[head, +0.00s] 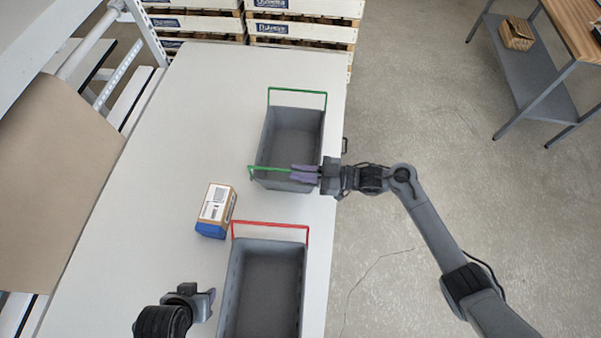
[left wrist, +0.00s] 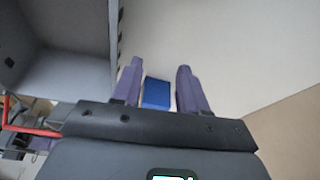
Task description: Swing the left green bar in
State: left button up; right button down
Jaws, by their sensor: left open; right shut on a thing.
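A grey crate (head: 293,130) with two green bars stands on the table at the far right. Its far green bar (head: 297,91) stands up at the far end. Its near green bar (head: 270,169) lies across the near end, close to the rim. My right gripper (head: 304,173) is shut on the near green bar, toward its right end, and its fingers hide part of it. My left gripper (head: 209,298) is open and empty, left of the nearer crate. Its open fingers also show in the left wrist view (left wrist: 157,80).
A second grey crate (head: 233,290) with a raised red bar (head: 270,225) stands nearer. A brown and blue box (head: 217,208) sits left of the crates; its blue side shows in the left wrist view (left wrist: 156,93). The table (head: 165,150) is clear on the left.

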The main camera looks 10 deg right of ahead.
dwell(0.4)
jog(key=c, duration=1.2)
grip_release()
jog(key=shift+s+d, duration=0.1)
jog(key=shift+d, duration=0.4)
jog(key=shift+b+v, duration=1.15)
jog(key=shift+v, duration=3.8)
